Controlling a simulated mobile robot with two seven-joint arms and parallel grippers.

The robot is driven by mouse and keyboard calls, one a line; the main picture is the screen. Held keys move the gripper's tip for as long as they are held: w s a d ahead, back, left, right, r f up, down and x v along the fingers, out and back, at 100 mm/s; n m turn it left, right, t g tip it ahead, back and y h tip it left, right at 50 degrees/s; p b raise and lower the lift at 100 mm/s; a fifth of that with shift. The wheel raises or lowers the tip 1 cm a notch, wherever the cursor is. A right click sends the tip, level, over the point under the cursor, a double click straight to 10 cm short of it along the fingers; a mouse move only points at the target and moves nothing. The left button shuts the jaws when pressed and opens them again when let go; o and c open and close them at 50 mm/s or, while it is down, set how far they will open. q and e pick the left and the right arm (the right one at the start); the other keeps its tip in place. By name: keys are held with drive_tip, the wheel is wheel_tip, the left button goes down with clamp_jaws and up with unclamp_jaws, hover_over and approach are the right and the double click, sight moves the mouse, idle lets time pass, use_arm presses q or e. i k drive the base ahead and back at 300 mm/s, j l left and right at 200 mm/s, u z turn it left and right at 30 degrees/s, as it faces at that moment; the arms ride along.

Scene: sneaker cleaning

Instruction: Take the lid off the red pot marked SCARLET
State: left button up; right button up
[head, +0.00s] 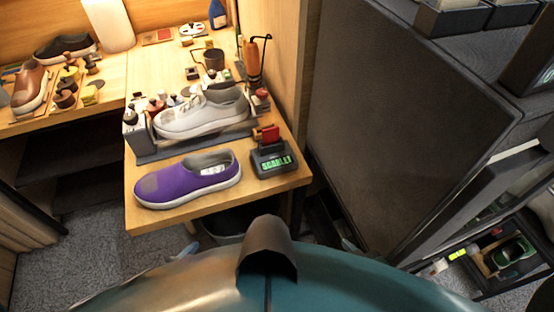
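Small pots and bottles stand in a row behind the white sneaker. Red shows among them at the left (154,105) and at the right end (261,94), but they are too small for me to read a marking or tell a lid. A dark stand (273,162) at the table's front right corner shows SCARLET in green letters. A small red object (267,133) is just behind it, partly hidden by a dark part; I cannot tell whether it is a pot. I cannot make out either of my grippers in the head view.
A purple slip-on shoe (186,182) lies in front. An orange bottle (252,61) stands behind, near the wooden side panel. A large dark panel (385,110) stands to the right.

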sight(155, 105)
drive_tip(key=k+j+z, duration=0.1)
drive_tip(key=j, duration=0.3)
drive_tip(key=k+j, duration=0.15)
drive_tip(key=j, duration=0.25)
drive_tip(key=j+z, duration=0.15)
drive_tip(key=j, duration=0.2)
drive_tip(key=k+j+z, duration=0.15)
drive_tip(key=j, duration=0.2)
drive_tip(key=j+z, duration=0.15)
drive_tip(key=j, duration=0.2)
drive_tip(key=j+z, duration=0.2)
drive_tip(key=j, duration=0.3)
drive_tip(key=k+j+z, duration=0.1)
drive_tip(key=j+z, duration=0.15)
drive_tip(key=j, duration=0.25)
drive_tip(key=i+j+z, duration=0.15)
drive_tip(key=j, duration=0.35)
drive_tip(key=i+j+z, duration=0.1)
drive_tip(key=j, duration=0.45)
drive_tip(key=j+z, duration=0.15)
drive_tip(key=j, duration=0.35)
drive_tip(key=i+j, duration=0.05)
